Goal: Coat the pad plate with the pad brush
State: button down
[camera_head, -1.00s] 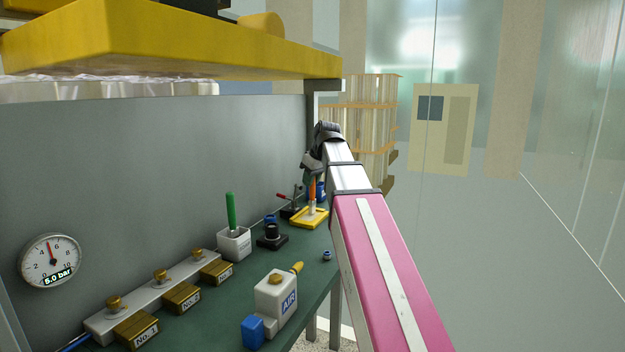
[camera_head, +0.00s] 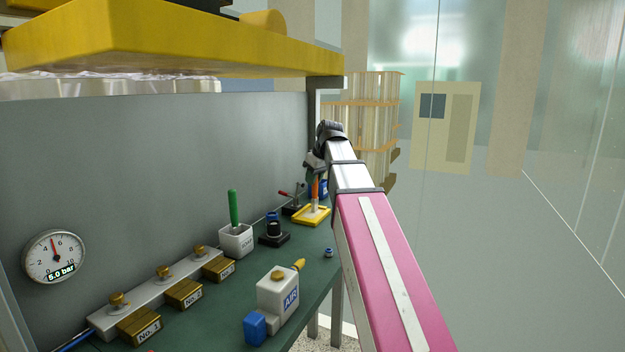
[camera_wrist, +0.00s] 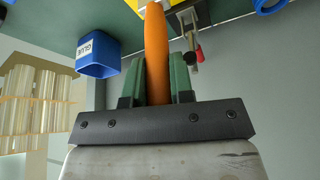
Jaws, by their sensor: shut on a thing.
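My gripper (camera_wrist: 160,80) is shut on the orange handle (camera_wrist: 156,45) of a brush, with a green finger on each side. In the head view the orange-handled brush (camera_head: 315,188) stands roughly upright over a yellow-rimmed plate (camera_head: 325,221) at the bench's far end. A pale part of the brush shows low over the plate; I cannot tell whether it touches. The yellow plate also shows in part at the top of the wrist view (camera_wrist: 178,4). The brush's lower end is hidden there.
A blue cup labelled GLUE (camera_wrist: 98,58) stands beside the brush. A red-handled clamp (camera_head: 290,198) is close to the plate. A white pot (camera_head: 236,241) holds a green-handled tool (camera_head: 234,207). A yellow shelf (camera_head: 170,50) overhangs the bench; the floor on the right is clear.

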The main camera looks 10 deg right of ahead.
jog(key=shift+w+d, duration=0.55)
jog(key=shift+w, duration=0.15)
jog(key=shift+r, duration=0.1)
notch_tip(320, 180, up, 7)
dwell(0.5)
dwell(0.5)
